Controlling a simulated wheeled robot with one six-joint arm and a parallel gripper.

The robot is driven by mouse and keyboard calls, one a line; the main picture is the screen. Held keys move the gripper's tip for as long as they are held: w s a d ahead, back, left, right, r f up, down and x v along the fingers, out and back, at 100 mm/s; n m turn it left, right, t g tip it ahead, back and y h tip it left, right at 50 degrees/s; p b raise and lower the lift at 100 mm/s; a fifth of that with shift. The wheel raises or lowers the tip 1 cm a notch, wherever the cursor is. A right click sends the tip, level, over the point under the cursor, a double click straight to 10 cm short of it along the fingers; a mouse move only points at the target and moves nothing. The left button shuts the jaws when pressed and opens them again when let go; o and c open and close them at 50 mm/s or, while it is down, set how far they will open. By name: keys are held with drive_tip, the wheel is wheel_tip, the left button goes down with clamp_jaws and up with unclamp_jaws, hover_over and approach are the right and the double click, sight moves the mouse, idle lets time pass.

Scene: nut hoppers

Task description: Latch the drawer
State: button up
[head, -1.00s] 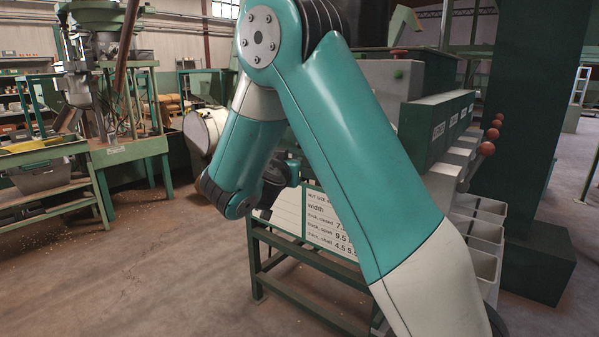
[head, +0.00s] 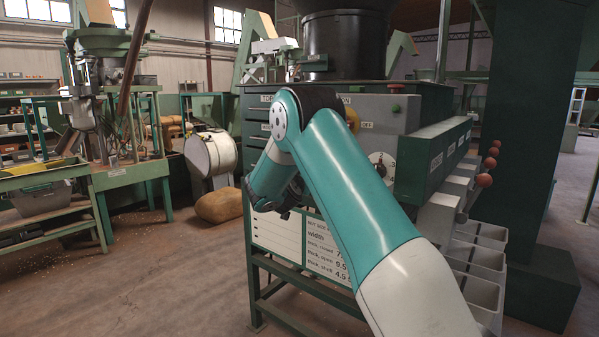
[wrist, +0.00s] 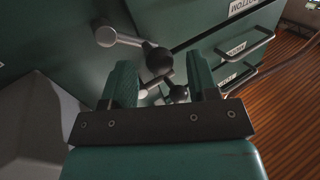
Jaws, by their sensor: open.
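In the wrist view, a silver latch lever with a black ball knob (wrist: 158,57) reaches from a round hub (wrist: 105,36) on a dark green face. Another dark ball (wrist: 179,93) shows just below it. My gripper (wrist: 160,82) is open, its two teal fingers on either side of the knobs; contact cannot be told. Green drawer fronts (wrist: 205,32) with bar handles lie beyond, one labelled BOTTOM. In the head view, the drawer cabinet (head: 256,112) stands behind my arm. My gripper is mostly hidden there behind my wrist.
A white text board (head: 322,262) is on the green stand below the cabinet. Grey bins (head: 480,262) and red-brown ball knobs (head: 485,180) are at its right. A sack (head: 219,206) and white drum (head: 211,153) stand left. Floor at front left is clear.

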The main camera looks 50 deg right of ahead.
drive_tip(key=shift+x, duration=0.75)
drive_tip(key=c, duration=0.9)
drive_tip(key=shift+p, duration=0.35)
drive_tip(key=shift+w+f+n+g+y+p, duration=0.1)
drive_tip(key=shift+w+n+g+y+p, duration=0.25)
drive_tip(key=shift+n+p, duration=0.55)
drive_tip(key=shift+w+f+n+g+y+p, duration=0.15)
drive_tip(key=shift+f+n+g+y+p, duration=0.25)
drive_tip(key=shift+n+p, duration=0.55)
drive_tip(key=shift+w+a+f+n+g+y+p, duration=0.1)
drive_tip(key=shift+f+n+g+y+p, duration=0.1)
drive_tip(key=shift+f+n+g+p, duration=0.4)
drive_tip(key=shift+w+f+n+g+y+p, duration=0.15)
drive_tip(key=shift+f+n+g+p, duration=0.15)
drive_tip(key=shift+n+p, duration=0.5)
drive_tip(key=shift+f, duration=0.1)
